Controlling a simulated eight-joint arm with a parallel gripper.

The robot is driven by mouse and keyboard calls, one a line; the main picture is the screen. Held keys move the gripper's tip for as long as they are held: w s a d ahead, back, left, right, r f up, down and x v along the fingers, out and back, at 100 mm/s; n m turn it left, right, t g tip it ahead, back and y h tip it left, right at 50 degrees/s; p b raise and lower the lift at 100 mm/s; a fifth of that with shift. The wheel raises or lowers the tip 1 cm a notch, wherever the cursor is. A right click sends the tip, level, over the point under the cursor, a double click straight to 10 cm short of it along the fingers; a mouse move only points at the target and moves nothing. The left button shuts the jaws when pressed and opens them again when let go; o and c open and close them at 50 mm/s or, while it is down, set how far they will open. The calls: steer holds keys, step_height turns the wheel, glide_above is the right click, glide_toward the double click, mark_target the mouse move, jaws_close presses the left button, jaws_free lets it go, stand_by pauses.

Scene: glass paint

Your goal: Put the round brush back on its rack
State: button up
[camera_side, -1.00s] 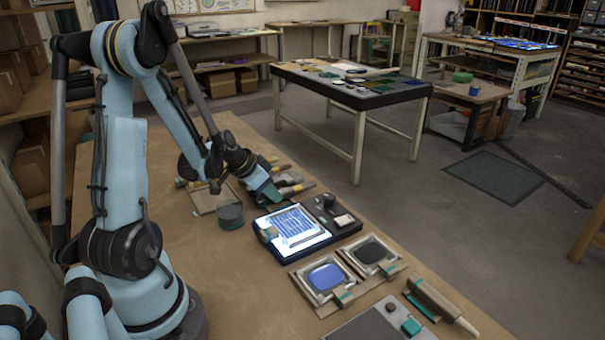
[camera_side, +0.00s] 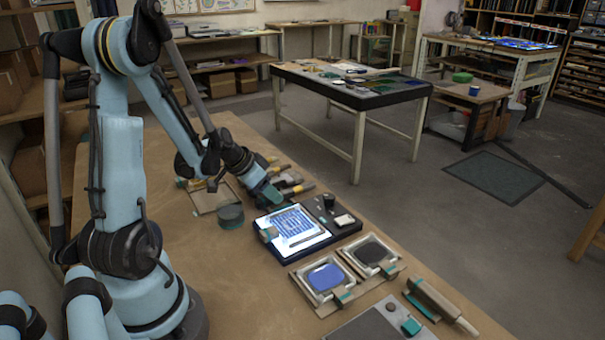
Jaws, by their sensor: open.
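Several brushes with yellow-tipped handles (camera_side: 300,188) lie side by side on what looks like the rack, along the far edge of the workbench. I cannot tell which of them is the round brush. My gripper (camera_side: 272,196), with teal fingers, is open. It points down at the near-left end of the front brush, low over the bench. The fingers hide that end of the brush and part of the rack, so I cannot tell whether they touch it.
A dark round pot (camera_side: 231,216) stands close to the left of my gripper. A lit panel in a black tray (camera_side: 318,238) lies just in front. Two framed pads (camera_side: 325,277) and a roller (camera_side: 440,303) are further right. The bench's left part (camera_side: 170,250) is clear.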

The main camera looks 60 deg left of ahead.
steer(key=v, duration=1)
steer(key=w+d+r, duration=0.1)
steer(key=d, duration=1)
steer(key=w+d+r, duration=0.1)
steer(key=d+r, duration=0.1)
steer(key=d, duration=0.9)
steer(key=shift+w+d, duration=0.15)
steer(key=shift+w, duration=0.05)
steer(key=shift+r, duration=0.1)
